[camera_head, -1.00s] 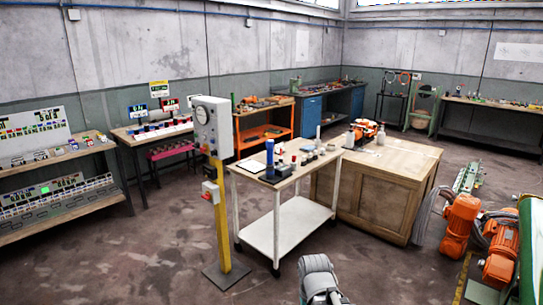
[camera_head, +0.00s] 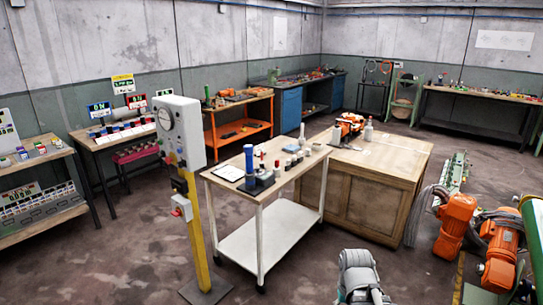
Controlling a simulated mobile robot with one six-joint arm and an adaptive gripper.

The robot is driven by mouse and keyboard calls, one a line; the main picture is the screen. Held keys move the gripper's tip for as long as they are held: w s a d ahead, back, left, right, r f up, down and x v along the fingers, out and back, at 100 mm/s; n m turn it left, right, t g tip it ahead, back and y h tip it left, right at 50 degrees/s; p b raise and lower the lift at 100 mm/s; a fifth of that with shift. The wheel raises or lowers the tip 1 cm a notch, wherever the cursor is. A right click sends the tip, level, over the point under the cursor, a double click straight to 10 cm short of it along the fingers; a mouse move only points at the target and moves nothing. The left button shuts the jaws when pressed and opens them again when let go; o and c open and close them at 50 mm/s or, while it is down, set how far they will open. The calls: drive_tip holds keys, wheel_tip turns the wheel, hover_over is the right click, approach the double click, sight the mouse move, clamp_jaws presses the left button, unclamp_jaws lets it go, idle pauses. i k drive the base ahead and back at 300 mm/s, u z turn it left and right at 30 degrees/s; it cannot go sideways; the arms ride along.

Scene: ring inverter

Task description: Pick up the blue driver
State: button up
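A tall blue upright shape (camera_head: 249,159), likely the blue driver, stands near the left end of the white cart's wooden top (camera_head: 284,178). It rises beside or out of a dark block (camera_head: 261,181); I cannot tell which. At this distance its details are too small to make out. A grey rounded part of my own arm (camera_head: 357,270) shows at the bottom edge, well in front of the cart and apart from it. My gripper's fingers are not visible.
A yellow post with a grey gauge box (camera_head: 181,128) stands just left of the cart. A wooden cabinet (camera_head: 372,190) adjoins the cart on the right. Orange motors (camera_head: 456,222) lie at the right. The floor (camera_head: 125,265) at front left is clear.

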sight(249, 149)
drive_tip(key=u, duration=0.1)
drive_tip(key=i, duration=1.4)
drive_tip(key=u, duration=0.6)
